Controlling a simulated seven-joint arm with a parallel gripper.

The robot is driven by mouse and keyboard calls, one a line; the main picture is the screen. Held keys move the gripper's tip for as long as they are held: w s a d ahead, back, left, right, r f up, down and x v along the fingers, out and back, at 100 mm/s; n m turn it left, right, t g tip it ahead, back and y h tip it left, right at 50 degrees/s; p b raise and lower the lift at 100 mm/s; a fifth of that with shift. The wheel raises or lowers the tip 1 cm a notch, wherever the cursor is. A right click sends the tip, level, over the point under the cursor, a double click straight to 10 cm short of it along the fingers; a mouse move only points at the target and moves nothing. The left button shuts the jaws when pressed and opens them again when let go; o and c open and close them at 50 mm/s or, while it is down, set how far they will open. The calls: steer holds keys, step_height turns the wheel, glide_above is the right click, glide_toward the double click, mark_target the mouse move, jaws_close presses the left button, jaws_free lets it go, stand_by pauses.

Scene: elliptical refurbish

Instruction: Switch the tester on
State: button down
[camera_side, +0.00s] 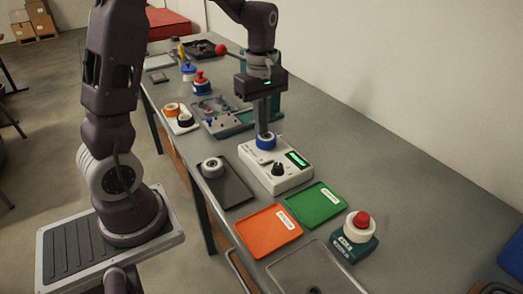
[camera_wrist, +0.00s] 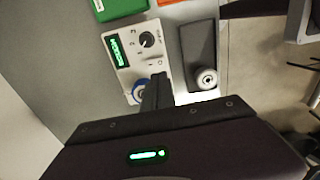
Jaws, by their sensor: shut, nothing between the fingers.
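The tester is a white box (camera_side: 289,181) in the middle of the bench, with a lit green display (camera_side: 297,159) and a black knob (camera_side: 278,169). In the wrist view, the tester (camera_wrist: 127,70) shows green characters on its display (camera_wrist: 114,49), and its knob (camera_wrist: 147,39) has a pale pointer mark. A blue ring-shaped part (camera_side: 265,143) sits at the tester's far end. My gripper (camera_side: 263,131) is shut and empty, pointing down at this blue part, apart from the knob. Its fingers (camera_wrist: 157,90) partly hide the blue part; contact cannot be told.
A dark tray (camera_side: 232,188) with a pale wheel (camera_side: 212,166) lies left of the tester. Green (camera_side: 315,205) and orange (camera_side: 268,231) trays lie in front. A red button on a green base (camera_side: 355,246) stands right. Parts trays stand behind.

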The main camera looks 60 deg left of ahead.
mark_target(264, 159)
step_height(264, 159, down, 9)
steer(key=shift+r, duration=0.2)
steer(key=shift+s+f, duration=0.55)
steer(key=shift+f, duration=0.05)
steer(key=shift+w+r, duration=0.25)
steer(key=shift+w, duration=0.6)
steer(key=shift+w+r, duration=0.1)
steer(key=shift+r, duration=0.2)
step_height(264, 159, up, 14)
steer(key=s, duration=0.1)
